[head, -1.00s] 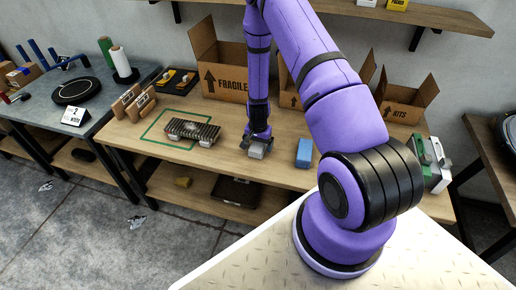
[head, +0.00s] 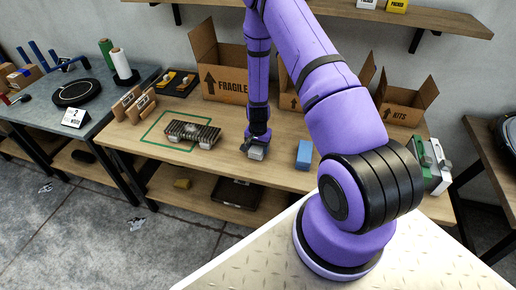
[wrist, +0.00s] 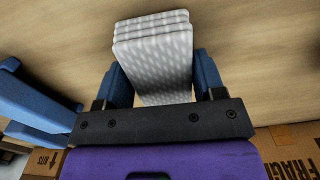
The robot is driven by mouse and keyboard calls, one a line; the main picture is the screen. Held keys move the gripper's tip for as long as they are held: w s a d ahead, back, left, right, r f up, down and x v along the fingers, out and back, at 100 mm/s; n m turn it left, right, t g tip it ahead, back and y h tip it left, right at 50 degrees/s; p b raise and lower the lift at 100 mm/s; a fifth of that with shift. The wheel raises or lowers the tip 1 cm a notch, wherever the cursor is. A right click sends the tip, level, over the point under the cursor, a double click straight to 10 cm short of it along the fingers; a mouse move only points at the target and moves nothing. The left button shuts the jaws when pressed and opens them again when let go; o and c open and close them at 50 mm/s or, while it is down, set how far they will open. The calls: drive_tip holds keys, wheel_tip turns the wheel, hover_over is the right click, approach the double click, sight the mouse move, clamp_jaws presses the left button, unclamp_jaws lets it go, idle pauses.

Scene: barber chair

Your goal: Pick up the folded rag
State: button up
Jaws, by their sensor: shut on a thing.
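The folded rag (wrist: 155,50) is a pale grey-white cloth with a light pattern, stacked in several layers. In the wrist view my gripper (wrist: 162,80) has one blue finger on each side of it, shut on it. In the head view my gripper (head: 257,143) points down at the front part of the wooden bench, with the rag (head: 256,154) at its fingertips. I cannot tell whether the rag still touches the bench top.
A blue block (head: 304,153) stands close to the right of the rag. A dark striped object (head: 192,131) sits left, by a green outline. An open FRAGILE box (head: 222,85) and a KITS box (head: 403,108) stand behind. A shelf (head: 430,14) hangs above.

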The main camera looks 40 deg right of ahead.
sight(258, 146)
wheel_tip(258, 146, up, 10)
drive_tip(key=shift+f, duration=0.15)
idle(0.3)
drive_tip(key=shift+o, duration=0.3)
